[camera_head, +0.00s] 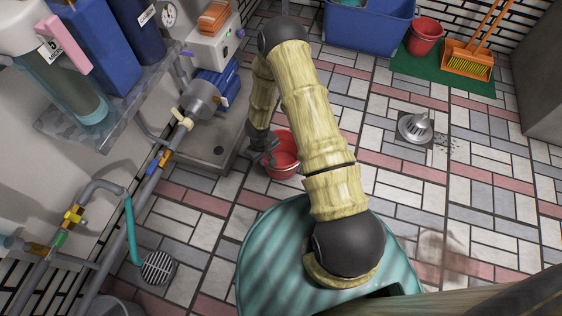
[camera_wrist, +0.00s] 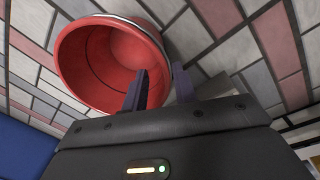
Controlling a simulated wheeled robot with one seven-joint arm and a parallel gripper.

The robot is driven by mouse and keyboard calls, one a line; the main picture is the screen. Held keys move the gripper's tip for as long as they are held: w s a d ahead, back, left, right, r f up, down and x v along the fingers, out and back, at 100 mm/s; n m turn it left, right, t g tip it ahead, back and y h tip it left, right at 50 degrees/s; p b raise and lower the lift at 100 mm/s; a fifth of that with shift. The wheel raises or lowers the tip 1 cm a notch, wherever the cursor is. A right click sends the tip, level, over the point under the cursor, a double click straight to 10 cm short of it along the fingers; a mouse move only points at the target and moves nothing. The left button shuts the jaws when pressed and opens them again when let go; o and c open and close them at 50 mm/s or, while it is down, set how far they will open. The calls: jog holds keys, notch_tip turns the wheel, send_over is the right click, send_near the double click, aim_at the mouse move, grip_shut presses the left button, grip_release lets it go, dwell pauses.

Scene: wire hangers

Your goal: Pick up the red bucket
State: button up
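A red bucket (camera_head: 284,160) stands on the tiled floor beside the low grey platform, partly hidden behind my arm. My gripper (camera_head: 262,150) is at its left rim in the head view. In the wrist view the bucket (camera_wrist: 95,60) is seen from above, empty, with its opening at upper left. My gripper (camera_wrist: 160,82) is open there. One finger overlaps the bucket's opening and the other lies just outside the rim. I cannot tell whether either finger touches the bucket. A second red bucket (camera_head: 424,38) stands at the back on a green mat.
A blue bin (camera_head: 368,28) and an orange dustpan with broom (camera_head: 467,58) are at the back. A metal floor fitting (camera_head: 415,127) sits to the right. Pipes and a machine on the grey platform (camera_head: 212,140) line the left. Floor at right is mostly clear.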

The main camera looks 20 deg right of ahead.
aim_at(266, 164)
jog(key=shift+f, duration=0.8)
jog(key=shift+w+f+b, duration=0.25)
jog(key=shift+f+b, duration=0.6)
jog(key=shift+f, duration=0.45)
jog(key=shift+w+f+b, duration=0.25)
jog(key=shift+f+b, duration=0.55)
jog(key=shift+f, duration=0.5)
grip_shut()
